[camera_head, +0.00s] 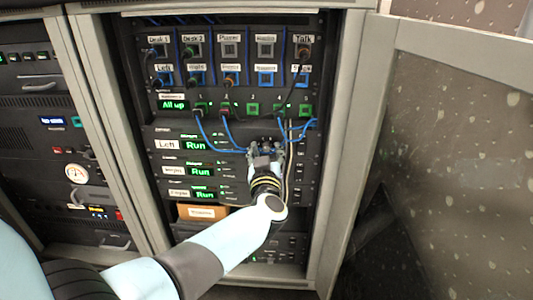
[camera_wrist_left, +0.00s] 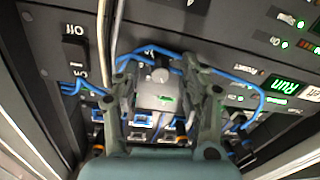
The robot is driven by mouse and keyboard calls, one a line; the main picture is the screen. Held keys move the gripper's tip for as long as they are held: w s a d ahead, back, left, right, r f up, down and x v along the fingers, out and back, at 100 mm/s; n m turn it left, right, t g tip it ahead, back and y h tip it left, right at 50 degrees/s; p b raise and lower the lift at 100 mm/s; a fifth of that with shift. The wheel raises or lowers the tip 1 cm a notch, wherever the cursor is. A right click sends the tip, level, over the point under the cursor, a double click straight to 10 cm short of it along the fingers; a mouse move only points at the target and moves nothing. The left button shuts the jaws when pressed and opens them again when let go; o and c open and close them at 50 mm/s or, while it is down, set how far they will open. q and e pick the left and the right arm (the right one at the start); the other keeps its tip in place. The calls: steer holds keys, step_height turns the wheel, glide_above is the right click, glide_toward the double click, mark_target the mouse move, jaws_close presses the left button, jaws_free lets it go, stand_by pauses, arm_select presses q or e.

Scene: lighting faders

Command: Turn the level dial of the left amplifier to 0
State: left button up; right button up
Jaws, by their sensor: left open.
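The left amplifier (camera_head: 167,145) is the rack unit labelled "Left", with a green "Run" display. My left gripper (camera_head: 265,147) is at the right part of its front and hides its dial in the head view. In the left wrist view, my left gripper (camera_wrist_left: 158,80) is open, with one finger on each side of a dark round knob (camera_wrist_left: 160,73), which looks like the level dial. A grey piece with a green mark shows just below the knob. I cannot tell whether the fingers touch the knob, and its setting is not readable. My right gripper is not in view.
Blue cables (camera_head: 228,137) hang close around the gripper, and pale cables run down past it. Two similar amplifiers (camera_head: 174,170) sit below. A switch marked "Off" (camera_wrist_left: 75,50) is beside the fingers. An open rack door (camera_head: 440,150) stands at the right.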

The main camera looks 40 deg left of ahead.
arm_select(q)
jaws_close()
stand_by(0.4)
